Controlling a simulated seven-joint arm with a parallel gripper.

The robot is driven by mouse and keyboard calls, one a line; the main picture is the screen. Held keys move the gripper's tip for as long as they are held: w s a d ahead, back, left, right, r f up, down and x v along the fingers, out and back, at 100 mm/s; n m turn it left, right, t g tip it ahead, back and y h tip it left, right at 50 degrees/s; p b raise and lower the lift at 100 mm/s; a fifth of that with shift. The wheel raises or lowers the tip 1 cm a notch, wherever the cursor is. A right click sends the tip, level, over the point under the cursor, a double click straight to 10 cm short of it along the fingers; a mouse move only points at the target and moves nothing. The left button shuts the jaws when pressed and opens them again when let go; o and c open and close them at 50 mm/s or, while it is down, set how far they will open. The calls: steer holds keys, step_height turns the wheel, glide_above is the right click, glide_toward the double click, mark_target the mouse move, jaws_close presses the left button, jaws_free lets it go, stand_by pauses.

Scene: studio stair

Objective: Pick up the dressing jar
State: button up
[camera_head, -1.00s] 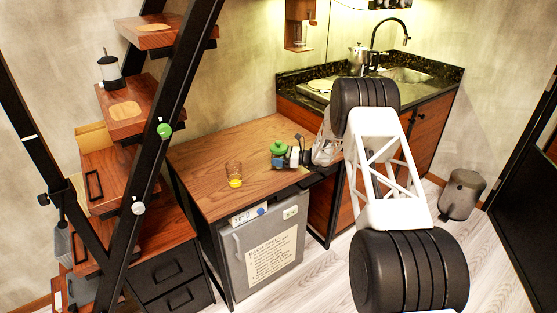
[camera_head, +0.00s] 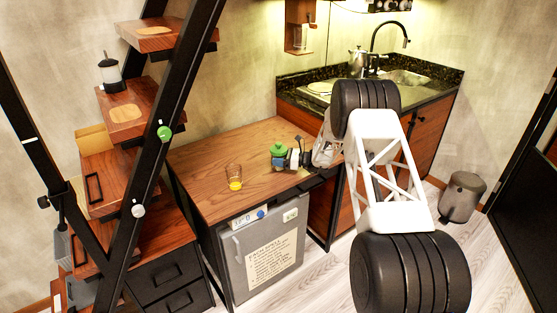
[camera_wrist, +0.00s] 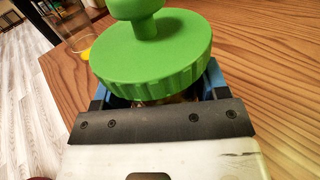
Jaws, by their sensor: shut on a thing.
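The dressing jar has a green lid with a round knob (camera_head: 279,150) and stands upright near the right end of the wooden table (camera_head: 215,155). In the wrist view its ribbed green lid (camera_wrist: 150,52) fills the upper middle and hides most of the jar's body. My gripper (camera_head: 284,160) reaches in from the right, low at the jar. In the wrist view the blue fingers of my gripper (camera_wrist: 158,92) are on both sides of the jar, below the lid, shut on it. I cannot tell any gap between jar and table.
A glass with something yellow in it (camera_head: 234,178) stands left of the jar on the table. A small fridge (camera_head: 265,250) is under the table. The stair (camera_head: 150,120) rises at the left, and a sink counter (camera_head: 340,95) is at the back right.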

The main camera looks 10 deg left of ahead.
mark_target(279, 152)
step_height(279, 152, up, 2)
steer(key=shift+r, duration=0.25)
steer(key=shift+s+r, duration=0.1)
steer(key=shift+r, duration=0.25)
steer(key=s+d, duration=0.2)
steer(key=s, duration=0.5)
steer(key=s+d+r, duration=0.1)
steer(key=s+d, duration=0.2)
steer(key=s, duration=0.4)
steer(key=shift+s+r, duration=0.2)
steer(key=shift+s, duration=0.2)
steer(key=shift+d, duration=0.15)
step_height(279, 152, up, 8)
stand_by(0.6)
steer(key=shift+r, duration=3.05)
step_height(279, 152, down, 6)
